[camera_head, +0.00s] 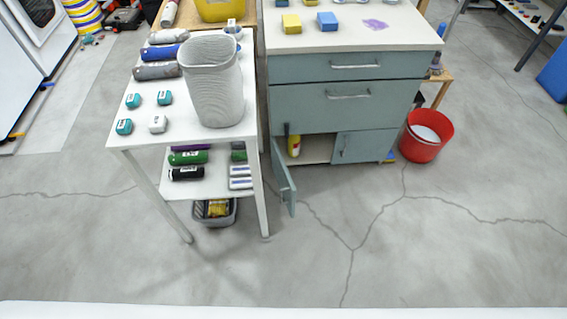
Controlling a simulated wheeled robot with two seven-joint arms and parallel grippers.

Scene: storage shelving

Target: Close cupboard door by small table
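A grey-blue cupboard (305,97) with two wide drawers stands at the upper middle. Its lower left door (284,179) is swung open, out toward me, near the right side of the small table. Inside the open compartment a yellow bottle (294,146) shows. The lower right door (363,145) is shut and has a vertical handle. The small white table (117,137) stands left of the cupboard and has a lower shelf. Neither of my grippers is in view.
A red bucket (426,136) stands right of the cupboard. The cracked concrete floor in front is clear.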

